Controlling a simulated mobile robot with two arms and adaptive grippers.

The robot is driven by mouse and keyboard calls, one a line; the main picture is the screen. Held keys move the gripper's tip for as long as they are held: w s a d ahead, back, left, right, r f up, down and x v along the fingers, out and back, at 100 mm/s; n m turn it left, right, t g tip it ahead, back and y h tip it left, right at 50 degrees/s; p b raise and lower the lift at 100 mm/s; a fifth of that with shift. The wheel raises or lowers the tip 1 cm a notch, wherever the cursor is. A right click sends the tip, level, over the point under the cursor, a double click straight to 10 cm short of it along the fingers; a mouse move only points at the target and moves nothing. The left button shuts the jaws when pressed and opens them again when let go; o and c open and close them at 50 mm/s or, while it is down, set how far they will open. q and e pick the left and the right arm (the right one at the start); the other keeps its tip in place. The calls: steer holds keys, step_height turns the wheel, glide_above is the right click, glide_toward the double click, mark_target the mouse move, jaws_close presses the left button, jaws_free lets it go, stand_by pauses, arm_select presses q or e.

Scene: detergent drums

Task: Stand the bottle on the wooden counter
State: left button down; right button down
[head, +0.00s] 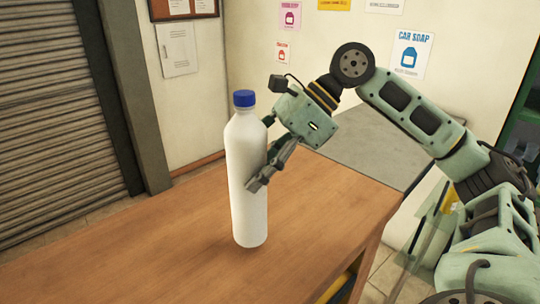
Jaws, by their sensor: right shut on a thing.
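A tall white bottle (243,185) with a blue cap (244,98) is upright at the wooden counter (170,240), near the middle of the head view. Its base appears at or just above the counter top; I cannot tell whether it touches. My right gripper (258,160) comes in from the right and is shut on the bottle's side at mid-height. One finger shows in front of the bottle; the other is mostly hidden behind it. My left gripper is not in view.
A grey surface (372,145) stands behind the counter at the right. A roller shutter (55,115) and a wall with posters are at the back. The counter is clear to the left of the bottle. Its right edge drops to a tiled floor.

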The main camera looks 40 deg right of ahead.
steer(key=shift+f, duration=1.8)
steer(key=c, duration=0.6)
jaws_free()
steer(key=shift+s+f, duration=0.15)
steer(key=shift+c, duration=0.2)
steer(key=v, duration=1.2)
